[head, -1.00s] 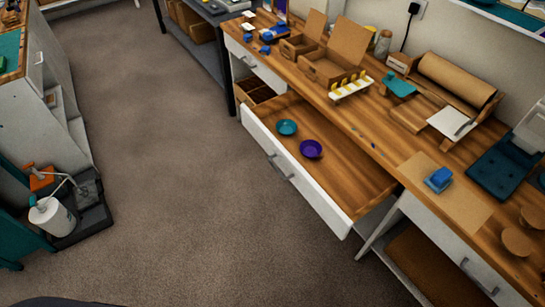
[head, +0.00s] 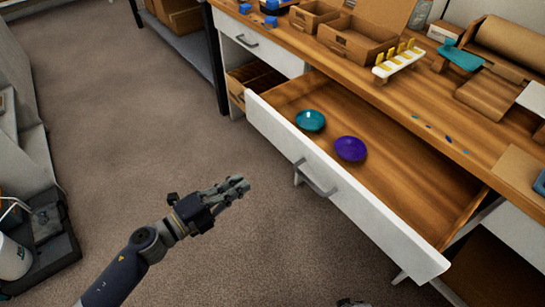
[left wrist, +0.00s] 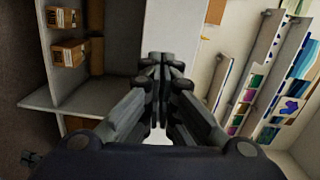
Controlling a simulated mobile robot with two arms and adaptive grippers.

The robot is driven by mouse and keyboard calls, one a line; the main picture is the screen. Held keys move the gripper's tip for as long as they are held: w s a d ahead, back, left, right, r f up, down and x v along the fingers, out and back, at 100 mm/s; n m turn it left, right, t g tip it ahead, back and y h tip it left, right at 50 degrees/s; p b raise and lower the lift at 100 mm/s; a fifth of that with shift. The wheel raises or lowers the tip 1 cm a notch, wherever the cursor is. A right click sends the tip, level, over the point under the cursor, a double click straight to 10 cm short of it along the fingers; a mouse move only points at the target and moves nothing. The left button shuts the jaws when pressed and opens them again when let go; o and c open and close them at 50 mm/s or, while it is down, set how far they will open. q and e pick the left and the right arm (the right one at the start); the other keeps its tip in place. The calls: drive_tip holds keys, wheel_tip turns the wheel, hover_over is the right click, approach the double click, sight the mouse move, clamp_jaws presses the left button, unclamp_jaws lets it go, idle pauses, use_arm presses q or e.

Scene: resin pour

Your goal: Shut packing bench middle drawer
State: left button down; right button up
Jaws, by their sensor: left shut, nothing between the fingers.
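The middle drawer (head: 345,195) of the packing bench (head: 440,115) is pulled far out, with a white front and a grey bar handle (head: 314,179). Inside it lie a teal bowl (head: 310,120) and a purple bowl (head: 350,148). My left gripper (head: 240,186) is shut and empty, in the air to the left of the drawer front and apart from it. It also shows in the left wrist view (left wrist: 162,75), shut with nothing between its fingers. A small dark part at the bottom edge of the head view may be my right gripper, too little to judge.
An open compartment drawer (head: 254,82) stands left of the middle drawer, below a closed white one (head: 262,45). Open cardboard boxes (head: 352,42) and a white rack with yellow pieces (head: 398,60) stand on the bench. Carpet (head: 130,130) in front is clear.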

use_arm(q)
drive_tip(key=m+h, duration=0.1)
drive_tip(key=m, duration=0.1)
approach(294, 152)
drive_tip(key=shift+g, duration=0.4)
drive_tip(key=x, duration=0.5)
drive_tip(key=shift+w+d+r, duration=0.15)
drive_tip(key=shift+w+r, duration=0.05)
drive_tip(key=shift+w, duration=0.25)
drive_tip(key=shift+w+d, duration=0.35)
drive_tip(key=shift+d, duration=0.1)
use_arm(e)
drive_tip(key=shift+w+a+f, duration=0.2)
drive_tip(key=shift+w+f, duration=0.15)
drive_tip(key=shift+f, duration=0.1)
use_arm(q)
drive_tip(key=shift+w+d, duration=0.1)
drive_tip(key=shift+d, duration=0.05)
